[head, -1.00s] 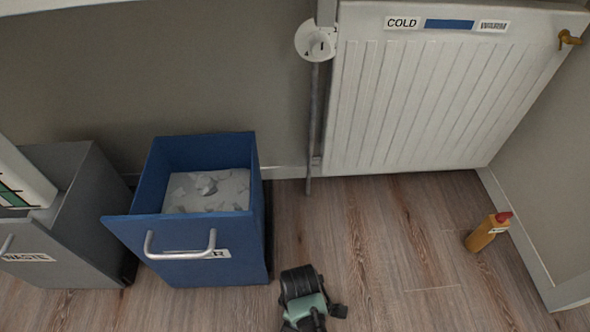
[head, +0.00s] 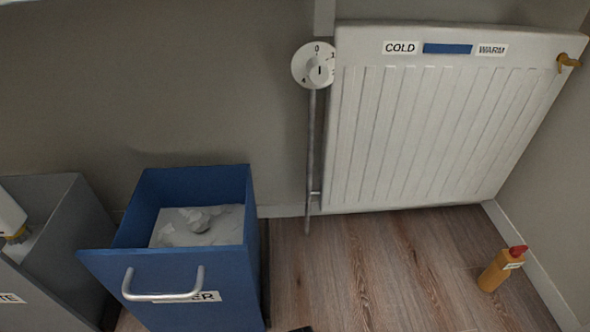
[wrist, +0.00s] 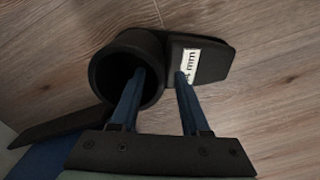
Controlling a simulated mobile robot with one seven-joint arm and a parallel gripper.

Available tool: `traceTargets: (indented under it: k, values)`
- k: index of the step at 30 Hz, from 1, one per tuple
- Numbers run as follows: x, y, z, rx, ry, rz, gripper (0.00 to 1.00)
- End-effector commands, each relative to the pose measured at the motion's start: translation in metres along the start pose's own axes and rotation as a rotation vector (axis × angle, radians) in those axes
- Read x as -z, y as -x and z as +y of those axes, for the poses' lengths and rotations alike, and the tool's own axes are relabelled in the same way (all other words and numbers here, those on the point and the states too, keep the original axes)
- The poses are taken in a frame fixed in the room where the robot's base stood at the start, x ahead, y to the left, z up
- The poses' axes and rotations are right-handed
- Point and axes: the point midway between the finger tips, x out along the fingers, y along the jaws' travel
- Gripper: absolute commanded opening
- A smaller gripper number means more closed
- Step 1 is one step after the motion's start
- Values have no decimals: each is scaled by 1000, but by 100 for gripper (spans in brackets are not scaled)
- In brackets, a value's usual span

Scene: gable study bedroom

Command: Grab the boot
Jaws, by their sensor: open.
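The boot (wrist: 205,58) is black and shows in the wrist view. Its round open shaft (wrist: 103,66) faces the camera, and a flatter part with a small white label extends to the right. My gripper (wrist: 160,72) is open, with two blue fingers. The left fingertip overlaps the dark shaft opening and the right one overlaps the flat part beside the label. Whether they touch the boot I cannot tell. I cannot make out the boot in the head view, where only a dark scrap shows at the bottom edge.
In the head view, a blue paper bin (head: 180,262) stands left of centre, beside a grey waste bin (head: 62,225). A white radiator (head: 430,130) hangs on the wall. An orange bottle (head: 495,272) stands on the wooden floor at right. The floor between is clear.

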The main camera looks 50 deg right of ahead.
Motion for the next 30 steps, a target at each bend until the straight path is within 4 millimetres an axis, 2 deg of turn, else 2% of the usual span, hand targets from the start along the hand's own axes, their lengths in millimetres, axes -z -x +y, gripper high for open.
traceTargets:
  k: [2, 9, 30]
  values:
    - [0, 1, 0, 0, 0, 0, 42]
    - [0, 0, 0, 0, 0, 0, 0]
    - [0, 0, 0, 1, 0, 0, 0]
